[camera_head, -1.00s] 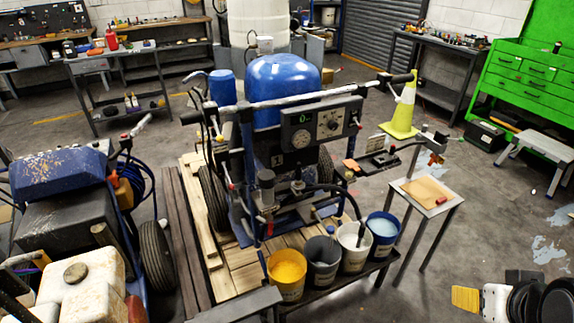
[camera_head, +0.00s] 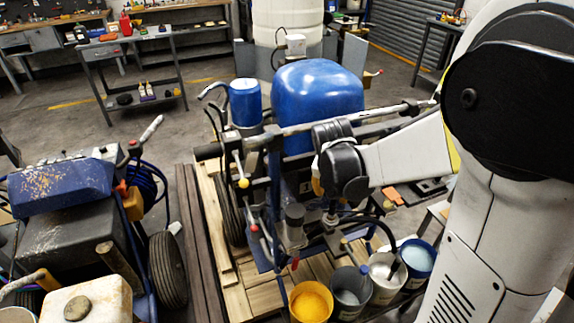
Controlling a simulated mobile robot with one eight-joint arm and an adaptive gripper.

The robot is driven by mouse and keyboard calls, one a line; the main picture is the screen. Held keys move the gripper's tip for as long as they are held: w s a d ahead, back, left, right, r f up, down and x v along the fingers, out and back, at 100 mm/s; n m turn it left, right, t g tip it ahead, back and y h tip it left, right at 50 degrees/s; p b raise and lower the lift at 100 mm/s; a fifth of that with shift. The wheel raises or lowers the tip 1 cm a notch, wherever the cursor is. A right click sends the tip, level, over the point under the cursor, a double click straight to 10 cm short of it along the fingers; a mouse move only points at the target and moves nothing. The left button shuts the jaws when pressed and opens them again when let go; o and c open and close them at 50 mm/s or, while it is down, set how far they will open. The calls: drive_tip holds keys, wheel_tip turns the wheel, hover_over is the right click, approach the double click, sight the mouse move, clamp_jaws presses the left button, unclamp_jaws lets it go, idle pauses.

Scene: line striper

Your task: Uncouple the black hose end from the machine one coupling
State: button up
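Machine one, the line striper with the blue tank (camera_head: 318,90), stands on wooden pallets in the middle of the view. A black hose (camera_head: 378,222) arches from the pump area at its front towards the white bucket (camera_head: 388,287). The coupling and the exact hose end cannot be made out. My white arm reaches in from the right, and its dark wrist is in front of the machine's control panel, which it covers. My gripper cannot be seen; the wrist and arm hide that area.
A yellow paint bucket (camera_head: 311,301), a grey bucket (camera_head: 351,290) and a blue bucket (camera_head: 417,262) stand with the white one at the machine's front. Another machine with a blue cover (camera_head: 62,188) stands at left. Workbenches line the back. Floor between them is open.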

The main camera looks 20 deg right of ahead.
sight(333, 206)
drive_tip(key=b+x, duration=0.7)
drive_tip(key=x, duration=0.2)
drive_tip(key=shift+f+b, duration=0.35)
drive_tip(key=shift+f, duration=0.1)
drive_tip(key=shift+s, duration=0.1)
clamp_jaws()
